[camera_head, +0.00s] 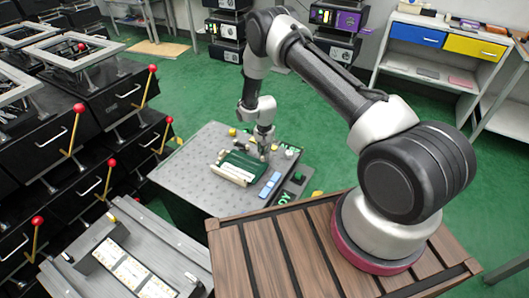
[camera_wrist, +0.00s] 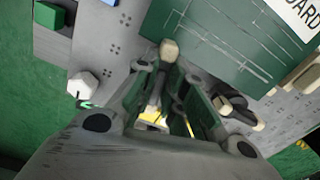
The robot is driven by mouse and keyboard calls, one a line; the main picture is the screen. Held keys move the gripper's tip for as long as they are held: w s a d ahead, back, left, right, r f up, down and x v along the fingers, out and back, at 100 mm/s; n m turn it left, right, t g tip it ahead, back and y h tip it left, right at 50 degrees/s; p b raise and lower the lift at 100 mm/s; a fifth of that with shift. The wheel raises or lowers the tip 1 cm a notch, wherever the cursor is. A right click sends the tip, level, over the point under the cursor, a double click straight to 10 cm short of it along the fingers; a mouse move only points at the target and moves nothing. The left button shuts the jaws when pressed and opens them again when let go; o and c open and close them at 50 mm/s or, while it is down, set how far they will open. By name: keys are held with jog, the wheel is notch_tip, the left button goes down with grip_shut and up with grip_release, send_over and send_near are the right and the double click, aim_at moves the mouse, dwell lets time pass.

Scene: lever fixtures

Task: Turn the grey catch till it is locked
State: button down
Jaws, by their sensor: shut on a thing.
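My gripper (camera_head: 262,154) reaches down at the right end of a dark green case (camera_head: 240,163) on a grey perforated table (camera_head: 200,160). In the wrist view, the fingers (camera_wrist: 167,78) are closed around a small pale grey-beige piece (camera_wrist: 169,50), which appears to be the grey catch. Its end sticks out just beyond the fingertips, beside the green panel (camera_wrist: 215,35). The rest of the catch is hidden by the fingers, and whether it is locked cannot be seen.
A dark piece with beige ends (camera_wrist: 238,112) is close on the right. Black cabinets with red-knobbed levers (camera_head: 75,132) stand left in the head view.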

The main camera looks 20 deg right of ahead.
jog(key=shift+s+m, duration=0.1)
jog(key=shift+m, duration=0.9)
jog(key=c, duration=1.5)
grip_release()
jog(key=shift+r, duration=0.1)
notch_tip(320, 180, up, 12)
jog(key=shift+f, duration=0.1)
